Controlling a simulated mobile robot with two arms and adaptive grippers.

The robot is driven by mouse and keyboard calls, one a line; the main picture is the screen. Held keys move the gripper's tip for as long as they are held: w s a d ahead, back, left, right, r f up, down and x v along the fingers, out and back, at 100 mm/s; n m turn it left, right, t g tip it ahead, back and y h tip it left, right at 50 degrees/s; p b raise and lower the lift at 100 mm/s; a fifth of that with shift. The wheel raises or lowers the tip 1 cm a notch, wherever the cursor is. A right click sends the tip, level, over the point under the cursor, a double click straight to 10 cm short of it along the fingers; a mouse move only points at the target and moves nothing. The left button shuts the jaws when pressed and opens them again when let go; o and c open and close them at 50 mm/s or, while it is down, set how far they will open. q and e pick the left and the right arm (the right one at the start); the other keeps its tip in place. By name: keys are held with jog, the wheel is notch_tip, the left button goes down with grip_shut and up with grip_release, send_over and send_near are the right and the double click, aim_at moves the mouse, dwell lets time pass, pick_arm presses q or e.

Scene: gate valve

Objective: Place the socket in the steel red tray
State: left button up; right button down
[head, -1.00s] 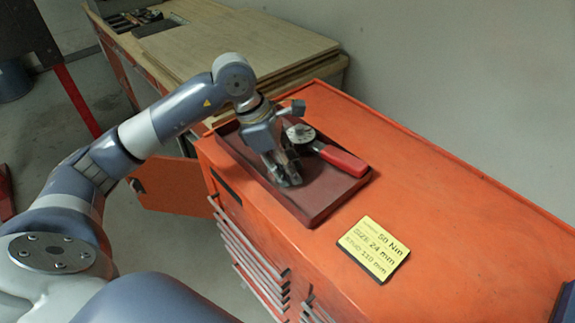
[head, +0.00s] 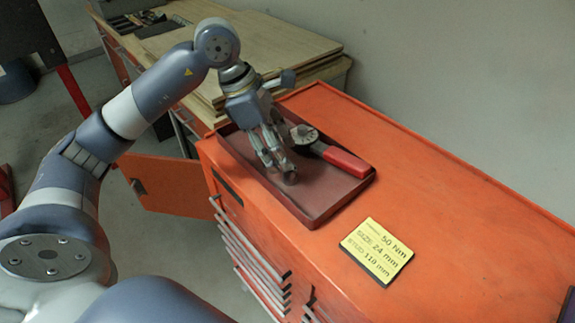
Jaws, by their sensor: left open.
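The dark red steel tray (head: 318,214) lies on the orange cabinet. A ratchet-like tool with a red handle (head: 346,161) and a round grey head (head: 304,134) rests in it. My left gripper (head: 275,160) is open over the left part of the tray, fingers pointing down. A small dark round piece (head: 290,177), which looks like the socket, shows in the tray right by the fingertips. I cannot tell whether the fingers touch it. The fingers partly hide the tray floor. My right gripper is not in view.
A yellow card (head: 377,250) reading 50 Nm, size 24 mm, lies on the orange cabinet top (head: 450,200) in front of the tray. A wooden bench with stacked boards (head: 250,45) stands behind. The cabinet top to the right is mostly clear.

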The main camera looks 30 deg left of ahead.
pick_arm(q)
jog(key=v, duration=0.6)
jog(key=shift+r, duration=0.1)
dwell(0.3)
